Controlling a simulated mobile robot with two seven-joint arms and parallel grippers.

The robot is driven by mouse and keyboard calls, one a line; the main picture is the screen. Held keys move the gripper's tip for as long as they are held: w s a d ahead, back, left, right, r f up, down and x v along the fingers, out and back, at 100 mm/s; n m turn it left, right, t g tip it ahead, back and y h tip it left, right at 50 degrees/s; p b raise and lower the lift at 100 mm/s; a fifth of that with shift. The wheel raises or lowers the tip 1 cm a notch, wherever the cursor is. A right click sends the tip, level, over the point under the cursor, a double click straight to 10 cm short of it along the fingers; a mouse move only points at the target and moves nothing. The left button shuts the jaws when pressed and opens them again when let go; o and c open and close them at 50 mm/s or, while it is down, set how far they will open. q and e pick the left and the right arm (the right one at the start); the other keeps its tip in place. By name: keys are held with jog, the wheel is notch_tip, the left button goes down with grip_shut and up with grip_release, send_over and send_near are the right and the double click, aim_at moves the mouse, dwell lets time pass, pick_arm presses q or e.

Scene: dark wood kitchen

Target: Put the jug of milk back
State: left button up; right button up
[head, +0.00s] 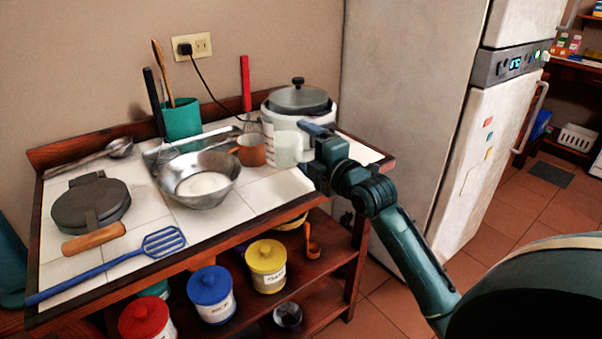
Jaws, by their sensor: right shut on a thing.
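A pale, milky jug (287,149) is at the back right of the tiled counter, in front of the white pot. My right gripper (312,151) is shut on the jug from its right side. The gripper hides the jug's right side. I cannot tell whether the jug touches the counter. My left gripper is not in view. A tall fridge (402,110) with closed doors stands right of the counter.
A steel bowl with white contents (200,178), a copper cup (250,151), a lidded white pot (300,107) and a waffle iron (92,205) crowd the counter (175,242). A blue slotted spatula (120,262) lies along the front. Lidded canisters (266,266) stand on the shelf below.

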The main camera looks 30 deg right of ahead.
jog(key=shift+f+b, duration=0.3)
jog(key=shift+f, duration=2.3)
jog(key=shift+f, duration=0.2)
jog(key=o, duration=1.4)
jog(key=shift+f, duration=0.1)
jog(key=shift+o, duration=0.2)
